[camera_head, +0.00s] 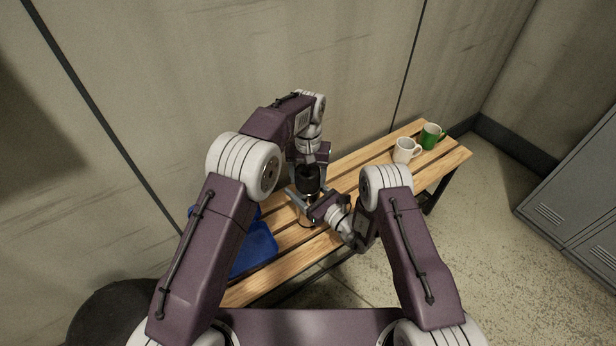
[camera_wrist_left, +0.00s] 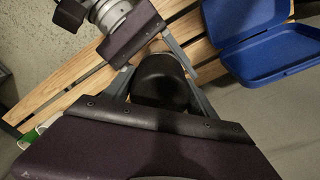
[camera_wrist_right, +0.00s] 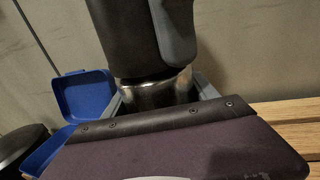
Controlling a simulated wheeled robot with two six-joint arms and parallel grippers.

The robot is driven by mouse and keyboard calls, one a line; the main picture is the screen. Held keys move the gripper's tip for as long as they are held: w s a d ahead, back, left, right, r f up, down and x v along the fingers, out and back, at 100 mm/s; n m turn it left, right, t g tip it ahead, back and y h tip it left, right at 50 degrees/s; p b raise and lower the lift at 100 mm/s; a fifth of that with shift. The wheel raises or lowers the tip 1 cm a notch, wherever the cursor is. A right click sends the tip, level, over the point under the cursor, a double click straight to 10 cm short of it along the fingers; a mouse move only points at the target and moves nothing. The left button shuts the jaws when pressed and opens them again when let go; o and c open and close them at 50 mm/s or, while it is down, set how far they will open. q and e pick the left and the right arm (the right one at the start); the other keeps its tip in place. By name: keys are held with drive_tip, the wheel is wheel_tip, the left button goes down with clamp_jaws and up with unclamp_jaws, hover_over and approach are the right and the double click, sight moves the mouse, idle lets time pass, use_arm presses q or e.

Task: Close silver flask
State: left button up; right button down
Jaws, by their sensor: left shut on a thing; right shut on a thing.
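The silver flask (camera_wrist_right: 158,92) stands upright on the wooden bench, and its lower part shows little in the head view. Its black cap (camera_head: 308,181) is on top, also seen in the left wrist view (camera_wrist_left: 160,80). My left gripper (camera_head: 309,187) reaches down from above and is shut on the black cap. My right gripper (camera_head: 302,203) comes in from the right, lower down, and is shut around the silver body. In the right wrist view the cap (camera_wrist_right: 128,40) meets the body with no clear gap. I cannot tell whether it is screwed tight.
A blue open box (camera_head: 252,250) lies on the slatted bench (camera_head: 345,182) left of the flask. A white mug (camera_head: 404,150) and a green mug (camera_head: 431,136) stand at the bench's far right end. Grey lockers (camera_head: 580,190) stand at right, and the wall is close behind.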

sight(308, 169)
use_arm(q)
drive_tip(key=m, duration=0.6)
drive_tip(key=shift+m, duration=0.3)
drive_tip(key=m, duration=0.4)
drive_tip(key=o, duration=1.5)
drive_tip(key=shift+o, duration=0.2)
drive_tip(key=shift+r, duration=2.25)
drive_tip(key=shift+c, duration=0.6)
